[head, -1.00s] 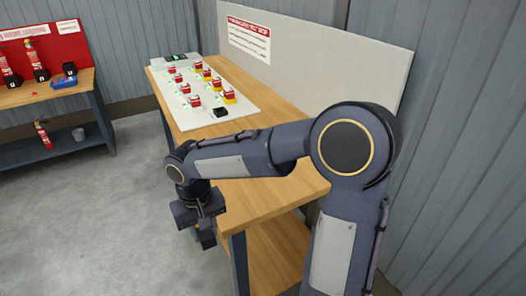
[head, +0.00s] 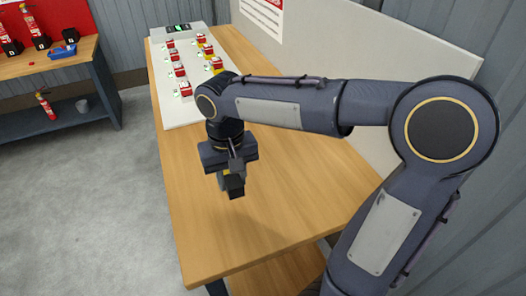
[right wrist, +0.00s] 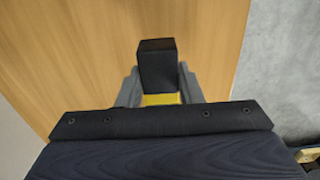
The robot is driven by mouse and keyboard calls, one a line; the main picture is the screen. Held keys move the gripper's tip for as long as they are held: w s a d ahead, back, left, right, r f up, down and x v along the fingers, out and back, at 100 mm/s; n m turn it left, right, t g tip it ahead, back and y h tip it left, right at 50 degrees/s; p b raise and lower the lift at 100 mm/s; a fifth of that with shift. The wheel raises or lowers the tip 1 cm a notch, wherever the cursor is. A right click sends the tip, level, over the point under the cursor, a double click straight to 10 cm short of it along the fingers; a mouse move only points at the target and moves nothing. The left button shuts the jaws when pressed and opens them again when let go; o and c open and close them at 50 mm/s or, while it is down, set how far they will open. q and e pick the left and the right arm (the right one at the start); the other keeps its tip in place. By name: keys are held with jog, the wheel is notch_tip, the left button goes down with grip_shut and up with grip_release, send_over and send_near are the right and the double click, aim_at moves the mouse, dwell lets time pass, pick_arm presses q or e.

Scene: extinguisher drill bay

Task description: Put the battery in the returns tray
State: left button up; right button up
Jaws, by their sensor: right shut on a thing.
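My right gripper (head: 234,174) is shut on a black block with a yellow part, which looks like the battery (head: 236,187). It holds the battery above the bare wooden bench top. In the right wrist view the battery (right wrist: 157,65) sticks out between the grey fingers, its yellow part (right wrist: 160,99) between them. A small blue tray (head: 62,51) lies on the far left bench; no label on it can be read. My left gripper is out of view.
A white board (head: 170,109) with several red-and-white units and green lights lies on the far part of the wooden bench (head: 290,215). A grey panel (head: 340,50) stands along its right side. Extinguishers (head: 33,27) stand on the left bench. The floor between the benches is clear.

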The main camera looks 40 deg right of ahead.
jog(key=w+d+f, duration=0.2)
jog(key=w+f, duration=0.1)
jog(key=w+d+f+p, duration=0.1)
jog(key=w+d+f, duration=0.1)
jog(key=w+d, duration=0.1)
jog(key=w+d+f+p, duration=0.1)
jog(key=w+d+f, duration=0.1)
jog(key=w+f, duration=0.1)
jog(key=shift+w+d+f, duration=0.3)
jog(key=shift+w, duration=0.35)
jog(key=shift+w+d+f+p, duration=0.1)
jog(key=shift+f+p, duration=0.1)
jog(key=shift+p, duration=0.1)
jog(key=f, duration=0.3)
jog(key=shift+w+d+f, duration=0.15)
jog(key=shift+w, duration=0.1)
jog(key=shift+f, duration=0.2)
jog(key=shift+f, duration=0.2)
jog(key=o, duration=1.2)
jog(key=shift+c, duration=0.2)
jog(key=shift+r, duration=0.15)
